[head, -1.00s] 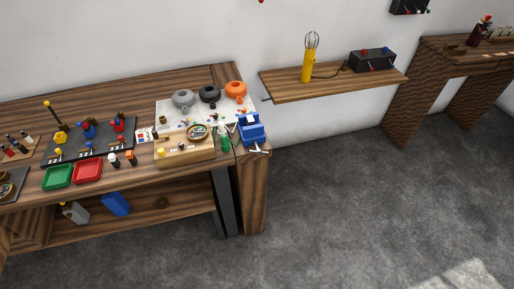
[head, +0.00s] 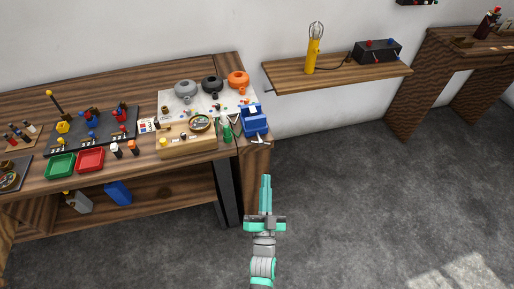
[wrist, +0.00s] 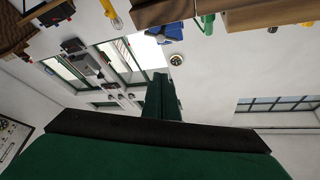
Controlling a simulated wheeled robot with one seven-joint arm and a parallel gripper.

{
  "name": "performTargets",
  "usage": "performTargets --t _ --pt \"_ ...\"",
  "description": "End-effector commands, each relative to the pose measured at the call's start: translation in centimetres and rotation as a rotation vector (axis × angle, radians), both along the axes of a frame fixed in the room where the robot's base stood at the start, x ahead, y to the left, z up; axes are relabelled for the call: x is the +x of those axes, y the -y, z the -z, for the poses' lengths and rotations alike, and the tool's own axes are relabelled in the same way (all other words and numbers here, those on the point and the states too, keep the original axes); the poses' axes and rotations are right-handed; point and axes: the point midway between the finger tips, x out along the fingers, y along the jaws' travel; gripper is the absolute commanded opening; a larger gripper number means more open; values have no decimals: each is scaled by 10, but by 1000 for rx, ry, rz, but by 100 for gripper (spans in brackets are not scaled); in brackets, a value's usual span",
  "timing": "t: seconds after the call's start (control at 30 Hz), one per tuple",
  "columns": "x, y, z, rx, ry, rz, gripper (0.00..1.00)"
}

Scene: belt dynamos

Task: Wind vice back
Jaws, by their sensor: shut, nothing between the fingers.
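The blue vice (head: 254,121) is fixed at the right front corner of the wooden workbench (head: 200,168), with a pale metal handle (head: 261,141) at its front. It also shows small in the wrist view (wrist: 169,32), near the top edge. My gripper (head: 266,180) is shut and empty, its teal fingers together, in front of the bench and below the vice in the head view. It is apart from the vice and its handle. In the wrist view the dark green fingers (wrist: 162,95) meet at the middle.
A green bottle (head: 227,130) and a wooden block with a round dial (head: 198,124) stand left of the vice. A wall shelf (head: 340,74) with a yellow lamp (head: 314,52) is to its right. The grey floor (head: 350,190) to the right is clear.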

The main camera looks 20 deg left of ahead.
Motion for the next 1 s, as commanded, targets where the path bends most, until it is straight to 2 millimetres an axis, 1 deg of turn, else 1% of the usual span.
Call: performTargets --t 0.03,0.1,0.37,0.47,0.9,1.0 --pt "11 -6 -7 15 17 -17 0" --pt "21 -12 -13 30 32 -35 0" --pt "40 -22 -24 50 49 -57 0" --pt "51 -26 -31 51 51 -57 0" --pt "119 -49 -67 50 48 -56 0" --pt "115 -57 -49 50 42 -59 0"
